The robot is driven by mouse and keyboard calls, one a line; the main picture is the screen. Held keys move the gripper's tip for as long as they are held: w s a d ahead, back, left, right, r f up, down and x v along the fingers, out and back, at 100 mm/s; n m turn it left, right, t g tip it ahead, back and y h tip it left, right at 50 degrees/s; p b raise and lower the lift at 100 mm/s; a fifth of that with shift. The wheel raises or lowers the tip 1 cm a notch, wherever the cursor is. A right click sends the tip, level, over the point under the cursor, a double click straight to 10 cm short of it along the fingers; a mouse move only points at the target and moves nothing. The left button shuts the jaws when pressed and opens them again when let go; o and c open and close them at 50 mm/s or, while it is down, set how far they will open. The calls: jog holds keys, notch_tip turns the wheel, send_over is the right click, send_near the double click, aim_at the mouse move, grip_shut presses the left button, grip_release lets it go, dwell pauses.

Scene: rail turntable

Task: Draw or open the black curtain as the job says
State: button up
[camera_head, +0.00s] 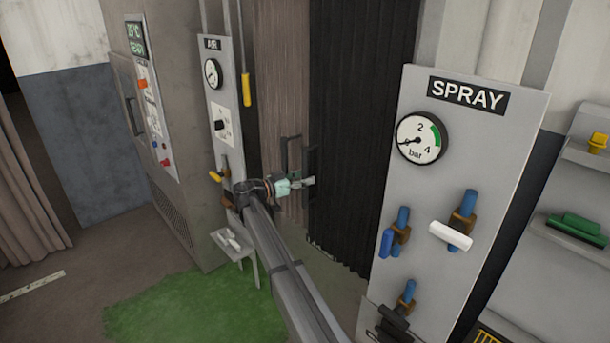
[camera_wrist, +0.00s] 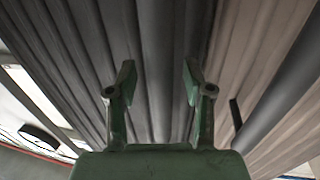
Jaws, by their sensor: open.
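The black curtain (camera_head: 362,110) hangs in vertical folds between the AIR and SPRAY panels, its left edge beside the brown curtain (camera_head: 280,80). My gripper (camera_head: 306,183) is just in front of the edge, close to the handles' lower part. In the wrist view my gripper (camera_wrist: 160,85) is open, with nothing seen between its fingers. There dark folds (camera_wrist: 80,60) fill the left and brown folds (camera_wrist: 255,45) the right. I cannot tell whether it touches a handle.
The SPRAY panel (camera_head: 465,190) with gauge and valve levers stands close on the right. The AIR panel (camera_head: 222,115) and a grey cabinet (camera_head: 160,60) are at left. A small shelf (camera_head: 237,243) juts out below the AIR panel. Green matting (camera_head: 190,312) covers some floor.

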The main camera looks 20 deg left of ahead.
jog(key=shift+w+d, duration=0.1)
jog(key=shift+w, duration=0.1)
grip_shut()
jog(key=shift+d, duration=0.1)
jog(key=shift+s+d+f+b, duration=0.2)
jog(key=shift+s+d+b, duration=0.15)
jog(key=shift+d+b, duration=0.2)
jog(key=s+d+b, duration=0.3)
jog(key=d+b, duration=0.2)
jog(key=d, duration=0.2)
jog(key=s+d+b, duration=0.4)
jog(key=d+b, duration=0.1)
jog(key=d, duration=0.3)
jog(key=s+d+b, duration=0.4)
jog(key=d+b, duration=0.1)
jog(key=d, duration=0.2)
jog(key=shift+s+d+r+b, duration=0.15)
jog(key=shift+d+b, duration=0.15)
jog(key=shift+d, duration=0.05)
